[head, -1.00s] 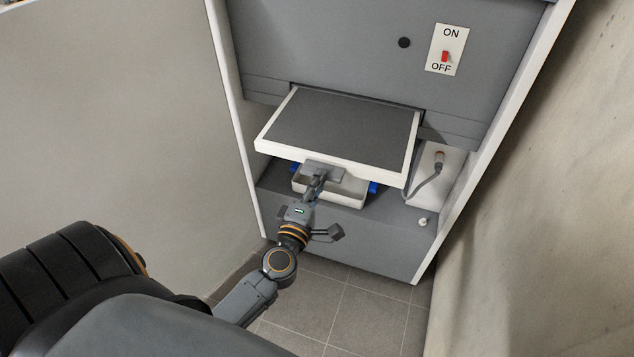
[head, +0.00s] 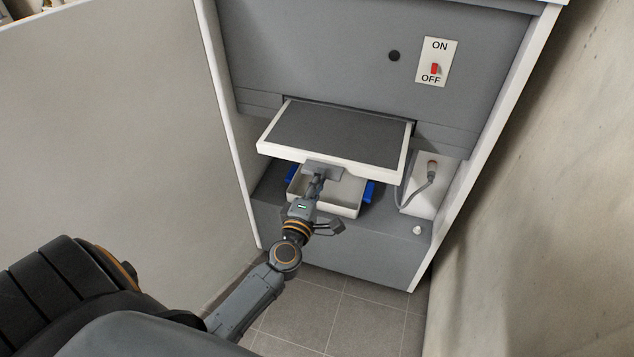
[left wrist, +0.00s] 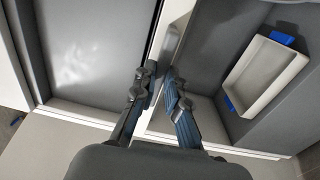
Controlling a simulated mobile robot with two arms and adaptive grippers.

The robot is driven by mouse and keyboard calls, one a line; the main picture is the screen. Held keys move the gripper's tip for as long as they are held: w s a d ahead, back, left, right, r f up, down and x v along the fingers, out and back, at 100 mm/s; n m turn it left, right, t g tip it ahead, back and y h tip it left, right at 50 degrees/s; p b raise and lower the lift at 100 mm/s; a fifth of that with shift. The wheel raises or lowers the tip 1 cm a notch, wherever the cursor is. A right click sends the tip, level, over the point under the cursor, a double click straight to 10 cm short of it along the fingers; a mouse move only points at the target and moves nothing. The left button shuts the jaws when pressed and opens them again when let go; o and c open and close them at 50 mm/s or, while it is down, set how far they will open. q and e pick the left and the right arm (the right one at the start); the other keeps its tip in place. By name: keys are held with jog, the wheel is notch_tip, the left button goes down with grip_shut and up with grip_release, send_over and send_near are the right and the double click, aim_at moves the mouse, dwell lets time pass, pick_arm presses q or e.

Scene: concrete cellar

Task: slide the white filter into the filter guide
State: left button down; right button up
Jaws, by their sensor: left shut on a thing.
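The white filter (head: 338,132), a flat white frame with a dark grey face, lies roughly level in the head view. Its far end is inside the filter guide, the dark slot (head: 413,127) in the grey cabinet front, and its near part sticks out. The inside of the guide is hidden. My left gripper (head: 322,172) is shut on the grey handle at the middle of the filter's near edge. In the left wrist view the fingers (left wrist: 158,85) close at that handle, beside the filter's white rim. My right gripper is not in view.
Below the filter stands a white tray (head: 347,207) with blue clips on the lower shelf. A white box (head: 420,202) with a cable is to its right. An ON/OFF switch (head: 435,69) sits above. Walls flank the cabinet closely.

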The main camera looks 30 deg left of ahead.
aim_at(324, 166)
pick_arm(q)
jog(key=shift+x, duration=2.25)
jog(key=shift+x, duration=2.2)
jog(key=shift+f, duration=0.15)
